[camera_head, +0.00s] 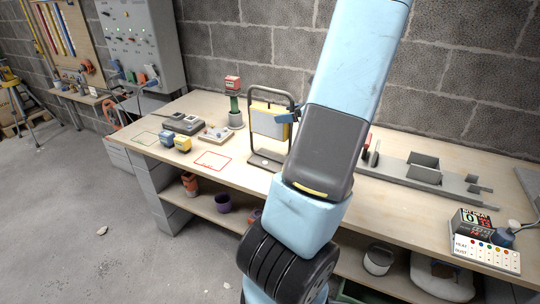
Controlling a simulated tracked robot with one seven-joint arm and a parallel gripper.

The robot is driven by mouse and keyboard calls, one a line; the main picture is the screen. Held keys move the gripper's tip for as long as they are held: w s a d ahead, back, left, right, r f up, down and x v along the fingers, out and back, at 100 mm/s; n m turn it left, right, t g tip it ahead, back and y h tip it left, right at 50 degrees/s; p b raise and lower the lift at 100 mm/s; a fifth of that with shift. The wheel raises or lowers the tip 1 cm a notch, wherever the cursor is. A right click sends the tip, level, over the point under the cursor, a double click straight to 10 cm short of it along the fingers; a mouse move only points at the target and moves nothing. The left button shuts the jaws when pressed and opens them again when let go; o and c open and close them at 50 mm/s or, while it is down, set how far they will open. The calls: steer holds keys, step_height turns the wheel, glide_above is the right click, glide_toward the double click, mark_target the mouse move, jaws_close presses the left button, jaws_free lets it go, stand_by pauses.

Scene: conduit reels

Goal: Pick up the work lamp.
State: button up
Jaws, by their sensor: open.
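My arm rises in front of the bench and leaves the picture at the top, passing close to the lamp's right side in this view. My gripper is not in view.
A block wall stands behind.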

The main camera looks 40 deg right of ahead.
mark_target(270, 128)
steer(key=shift+r+x, duration=0.2)
steer(key=shift+x, duration=2.1)
steer(key=shift+w+a, duration=0.1)
steer(key=shift+c, duration=0.2)
jaws_close()
steer(key=shift+r, duration=0.1)
